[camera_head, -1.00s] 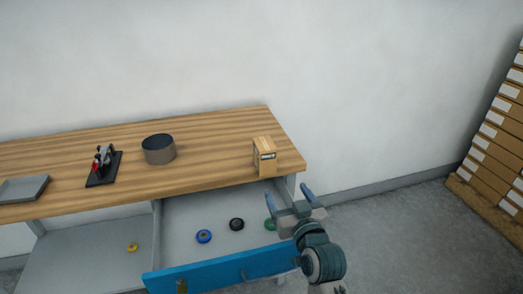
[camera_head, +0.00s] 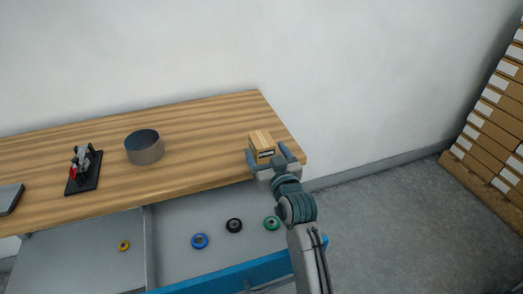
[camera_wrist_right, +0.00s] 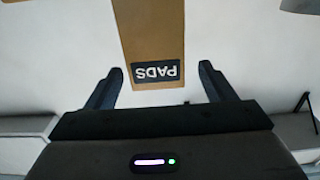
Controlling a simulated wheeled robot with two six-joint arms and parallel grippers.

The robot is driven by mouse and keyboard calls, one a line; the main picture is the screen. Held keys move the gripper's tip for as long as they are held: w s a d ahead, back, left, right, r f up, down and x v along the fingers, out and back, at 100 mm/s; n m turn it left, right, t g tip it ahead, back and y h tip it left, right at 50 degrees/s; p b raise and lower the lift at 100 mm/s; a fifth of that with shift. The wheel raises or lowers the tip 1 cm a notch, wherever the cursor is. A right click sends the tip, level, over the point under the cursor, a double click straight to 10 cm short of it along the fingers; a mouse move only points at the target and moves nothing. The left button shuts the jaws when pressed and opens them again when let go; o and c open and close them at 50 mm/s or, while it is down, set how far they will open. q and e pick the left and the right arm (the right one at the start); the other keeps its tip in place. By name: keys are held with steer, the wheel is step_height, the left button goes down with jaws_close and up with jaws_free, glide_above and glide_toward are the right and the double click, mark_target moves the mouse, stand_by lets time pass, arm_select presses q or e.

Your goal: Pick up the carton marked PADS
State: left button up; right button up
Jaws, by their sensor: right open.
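The carton marked PADS (camera_head: 262,142) is a small tan box standing on the wooden table (camera_head: 200,125) near its right end. In the right wrist view the carton (camera_wrist_right: 155,35) shows a dark label reading PADS, upside down. My right gripper (camera_head: 267,160) is open at the carton, with its fingers to either side of the lower part of it. The right wrist view also shows the open gripper (camera_wrist_right: 163,85) with gaps between each finger and the carton. My left gripper is not in view.
A round dark container (camera_head: 144,150) and a black stand with a red part (camera_head: 83,170) are on the table. An open drawer with a blue front (camera_head: 225,274) below holds blue (camera_head: 200,241), black (camera_head: 234,225) and green (camera_head: 271,223) rolls. Stacked cartons (camera_head: 495,125) stand far right.

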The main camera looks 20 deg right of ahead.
mark_target(262, 139)
steer(key=w, duration=0.2)
steer(key=w+r+p, duration=0.1)
steer(key=shift+w+d+r, duration=0.1)
steer(key=shift+w+r, duration=0.1)
steer(key=shift+w, duration=0.15)
steer(key=shift+w+f, duration=0.2)
steer(key=shift+w, duration=0.45)
steer(key=shift+s+r, duration=0.1)
steer(key=c, duration=1.3)
